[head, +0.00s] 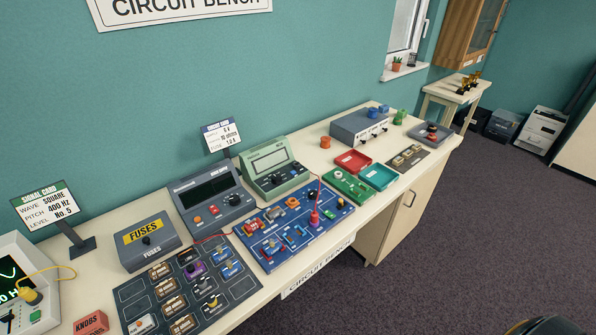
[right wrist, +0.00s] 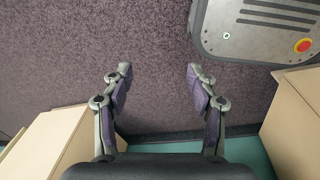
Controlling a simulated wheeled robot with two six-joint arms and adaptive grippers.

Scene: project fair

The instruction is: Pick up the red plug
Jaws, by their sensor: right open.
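A pinkish-red upright piece (head: 314,217), which looks like the red plug, stands on the right part of the blue circuit board (head: 268,262). It is small, and I cannot tell for certain that it is the plug. A thin red lead (head: 210,238) runs between the dark meter and the board. My right gripper (right wrist: 158,74) is open and empty in the right wrist view, above the carpet and away from the board. No gripper is clear in the head view, and my left gripper is not seen.
The bench (head: 345,230) also holds a dark component board (head: 240,290), a fuses box (head: 148,242), a dark meter (head: 208,192), a green meter (head: 270,165), and red (head: 353,161) and teal (head: 378,177) trays. Carpet (head: 440,250) in front is clear.

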